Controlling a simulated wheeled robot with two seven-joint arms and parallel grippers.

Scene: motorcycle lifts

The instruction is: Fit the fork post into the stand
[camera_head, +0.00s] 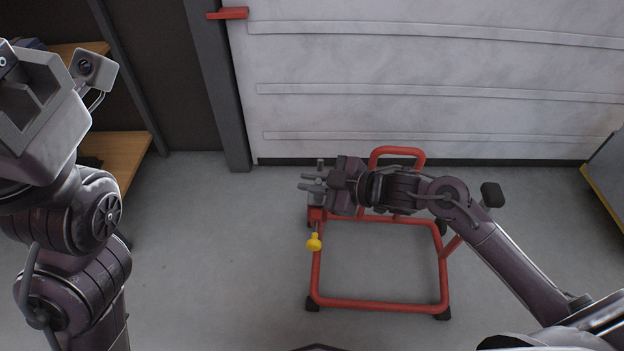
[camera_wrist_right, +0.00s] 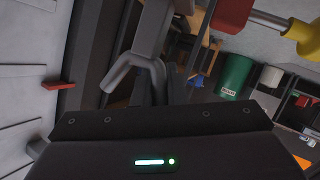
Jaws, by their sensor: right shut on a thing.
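The red tubular stand (camera_head: 380,304) rests on the floor. A yellow knob (camera_head: 314,243) sits on its left side by a red socket block (camera_head: 317,214). My right gripper (camera_head: 338,190) is over the stand's left rear corner, shut on the grey metal fork post (camera_head: 312,183). The post's grey prongs point left, just above the socket block. In the right wrist view the post (camera_wrist_right: 141,73) shows as a bent grey arm, with the red block (camera_wrist_right: 230,12) and yellow knob (camera_wrist_right: 306,36) at upper right. Whether the post's lower end is inside the socket is hidden. My left arm is at the left; its fingertips do not show.
A pale panelled wall (camera_head: 430,85) stands close behind the stand. Wooden shelves (camera_head: 125,150) are at the left and a dark unit with a yellow edge (camera_head: 603,195) at the right. The floor (camera_head: 220,260) left of the stand is clear.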

